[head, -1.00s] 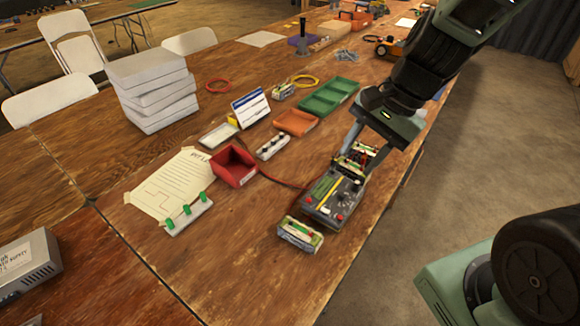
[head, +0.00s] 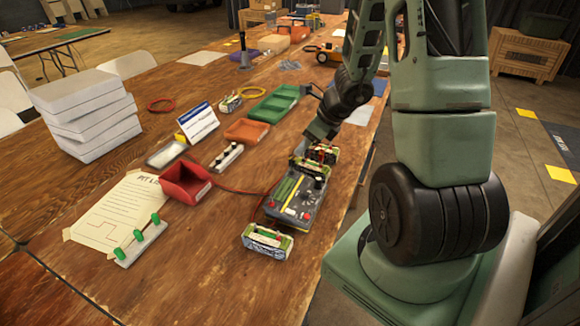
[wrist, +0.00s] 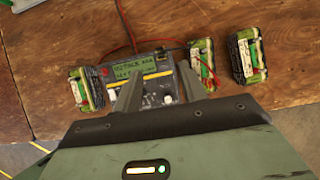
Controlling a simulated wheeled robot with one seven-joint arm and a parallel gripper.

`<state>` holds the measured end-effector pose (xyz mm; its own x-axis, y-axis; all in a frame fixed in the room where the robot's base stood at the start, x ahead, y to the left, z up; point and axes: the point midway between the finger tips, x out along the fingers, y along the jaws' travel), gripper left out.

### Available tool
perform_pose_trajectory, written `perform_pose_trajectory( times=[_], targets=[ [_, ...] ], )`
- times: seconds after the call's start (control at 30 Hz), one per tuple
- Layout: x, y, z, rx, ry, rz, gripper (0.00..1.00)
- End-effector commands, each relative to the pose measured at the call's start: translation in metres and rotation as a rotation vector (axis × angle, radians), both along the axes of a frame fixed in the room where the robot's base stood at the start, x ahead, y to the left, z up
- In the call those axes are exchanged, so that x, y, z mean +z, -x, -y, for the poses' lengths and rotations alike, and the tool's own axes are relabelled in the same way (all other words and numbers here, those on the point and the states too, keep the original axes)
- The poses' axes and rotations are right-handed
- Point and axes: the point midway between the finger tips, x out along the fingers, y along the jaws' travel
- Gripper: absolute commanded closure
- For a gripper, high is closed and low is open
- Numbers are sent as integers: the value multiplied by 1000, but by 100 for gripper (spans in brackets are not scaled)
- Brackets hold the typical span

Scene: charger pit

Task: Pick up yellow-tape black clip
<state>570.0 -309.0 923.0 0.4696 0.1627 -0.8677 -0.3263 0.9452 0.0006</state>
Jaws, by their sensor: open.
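The yellow-tape black clip is not clear in either view. A grey charger with a display (head: 285,212) lies on the wooden table and also shows in the wrist view (wrist: 112,75). Yellow strips, small dark parts and a dark lead (wrist: 172,44) show on and beside it; I cannot tell if one is the clip. My gripper (wrist: 160,72) is open, its fingers reaching over the charger's near side with nothing visibly held. In the head view my gripper (head: 322,130) is above the far end of the charger, its fingertips hard to see.
The wrist view shows two packs close together on the right. A red bin (head: 185,183), orange tray (head: 247,131) and green tray (head: 273,104) lie left and behind.

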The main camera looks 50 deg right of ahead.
Motion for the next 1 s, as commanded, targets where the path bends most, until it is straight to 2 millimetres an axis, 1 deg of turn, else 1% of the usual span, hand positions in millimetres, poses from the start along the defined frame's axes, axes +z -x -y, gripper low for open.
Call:
perform_pose_trajectory(
  times=[0.03,0.1,0.2,0.43,0.6,0.7,0.8,1.0],
  targets=[
    [-13,-5,-3,3,-2,-2,58],
    [-23,-10,-5,3,-2,-2,58],
    [-32,-17,-6,2,-1,0,58],
    [-44,-25,-9,4,-1,-1,58],
    [-64,-41,-13,4,-2,-2,58],
    [-75,-46,-15,4,0,0,58],
    [-79,-49,-15,3,-1,0,58],
    [-79,-49,-15,3,0,1,58]
  ],
)
